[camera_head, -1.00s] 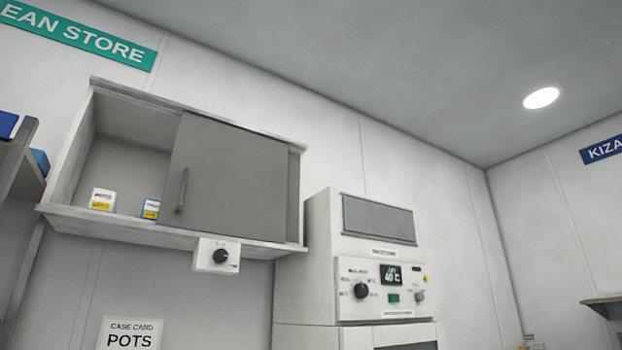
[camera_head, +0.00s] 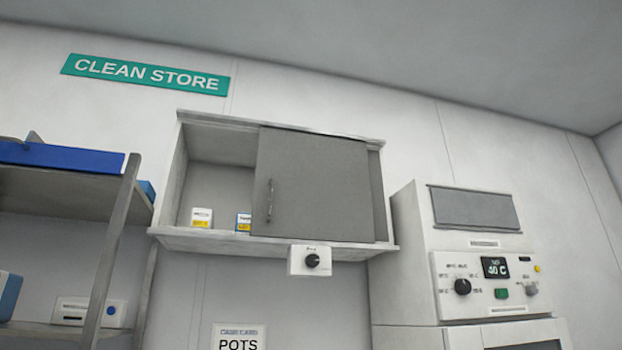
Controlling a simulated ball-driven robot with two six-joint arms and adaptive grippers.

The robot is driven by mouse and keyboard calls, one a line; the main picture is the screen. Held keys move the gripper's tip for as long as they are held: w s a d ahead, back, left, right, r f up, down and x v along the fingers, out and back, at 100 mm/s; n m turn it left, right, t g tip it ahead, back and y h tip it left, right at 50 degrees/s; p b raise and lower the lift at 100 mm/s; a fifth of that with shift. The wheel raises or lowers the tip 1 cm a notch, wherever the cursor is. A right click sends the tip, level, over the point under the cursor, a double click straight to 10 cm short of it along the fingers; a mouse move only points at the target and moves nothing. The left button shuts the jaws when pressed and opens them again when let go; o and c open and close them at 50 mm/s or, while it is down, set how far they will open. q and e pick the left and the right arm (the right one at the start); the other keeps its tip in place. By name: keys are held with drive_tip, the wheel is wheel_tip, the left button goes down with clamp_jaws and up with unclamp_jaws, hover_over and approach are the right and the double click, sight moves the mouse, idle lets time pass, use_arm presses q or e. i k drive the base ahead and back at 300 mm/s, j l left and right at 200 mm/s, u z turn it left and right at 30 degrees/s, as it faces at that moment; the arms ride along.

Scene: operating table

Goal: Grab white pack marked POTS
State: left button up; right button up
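A wall cabinet (camera_head: 167,236) with a grey sliding door (camera_head: 318,190) hangs under the clean store sign. Its left part is open. A small white pack with a yellow band (camera_head: 202,216) stands on the cabinet floor at the left; its print is too small to read. A second pack, white, blue and yellow (camera_head: 243,222), stands to its right, partly hidden by the door. A case card (camera_head: 238,338) on the wall below reads POTS and is cut off by the bottom edge. Neither of my grippers is in view.
A white box with a black knob (camera_head: 310,261) sits below the cabinet's front edge. A white machine with a display (camera_head: 495,267) stands to the right. A shelf rack (camera_head: 112,250) with a blue tray (camera_head: 62,157) and boxes stands at the left.

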sight(201, 218)
drive_tip(key=j, duration=0.65)
drive_tip(key=k+j, duration=0.1)
drive_tip(key=j, duration=0.5)
